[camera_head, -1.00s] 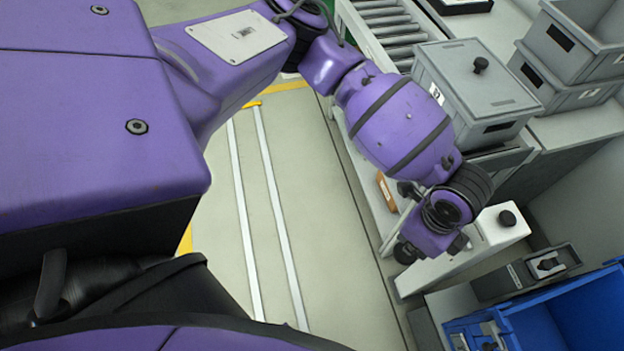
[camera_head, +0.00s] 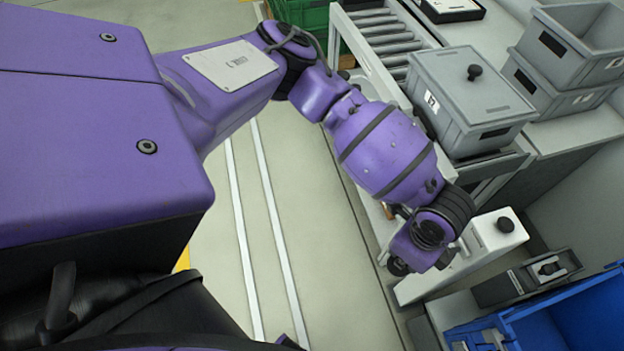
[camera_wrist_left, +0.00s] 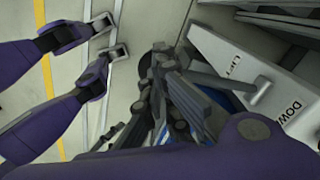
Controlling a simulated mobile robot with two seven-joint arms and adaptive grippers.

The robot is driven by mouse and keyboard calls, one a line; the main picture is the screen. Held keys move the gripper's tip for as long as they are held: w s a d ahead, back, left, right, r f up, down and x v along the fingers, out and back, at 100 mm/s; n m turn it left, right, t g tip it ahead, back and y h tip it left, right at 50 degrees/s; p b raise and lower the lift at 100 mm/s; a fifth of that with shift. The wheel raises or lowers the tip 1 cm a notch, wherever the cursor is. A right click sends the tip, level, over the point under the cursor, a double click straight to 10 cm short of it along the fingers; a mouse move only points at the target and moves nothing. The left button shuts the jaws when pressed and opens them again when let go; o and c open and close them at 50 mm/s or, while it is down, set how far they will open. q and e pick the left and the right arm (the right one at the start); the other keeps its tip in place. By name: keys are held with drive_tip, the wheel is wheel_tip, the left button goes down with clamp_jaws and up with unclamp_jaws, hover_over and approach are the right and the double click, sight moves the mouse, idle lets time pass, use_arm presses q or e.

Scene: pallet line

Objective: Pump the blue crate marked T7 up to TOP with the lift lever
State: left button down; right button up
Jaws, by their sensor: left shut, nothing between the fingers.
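A blue crate (camera_head: 560,312) is cut off at the bottom right of the head view; no T7 mark is readable on it. A white lift housing (camera_head: 483,245) stands left of it. In the left wrist view its panel (camera_wrist_left: 285,108) reads LIFT and DOWN, and a grey lever (camera_wrist_left: 235,86) with a light end lies across it. My left gripper (camera_head: 398,266) points down beside the housing, mostly hidden by my wrist. In the left wrist view the dark gripper (camera_wrist_left: 160,52) is shut and empty, left of the lever. Contact cannot be told. My right gripper is out of view.
A lidded grey crate (camera_head: 470,95) sits at the end of a roller conveyor (camera_head: 385,40). Open grey bins (camera_head: 575,50) stand on the right, and a green crate (camera_head: 305,18) at the top. The floor (camera_head: 325,220) left of the conveyor is clear.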

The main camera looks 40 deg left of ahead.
use_arm(q)
drive_tip(key=shift+s+a+f, duration=0.1)
drive_tip(key=shift+s+f, duration=0.1)
drive_tip(key=shift+f, duration=0.05)
drive_tip(key=shift+s+a+f, duration=0.1)
drive_tip(key=shift+s+f, duration=0.1)
drive_tip(key=shift+f, duration=0.6)
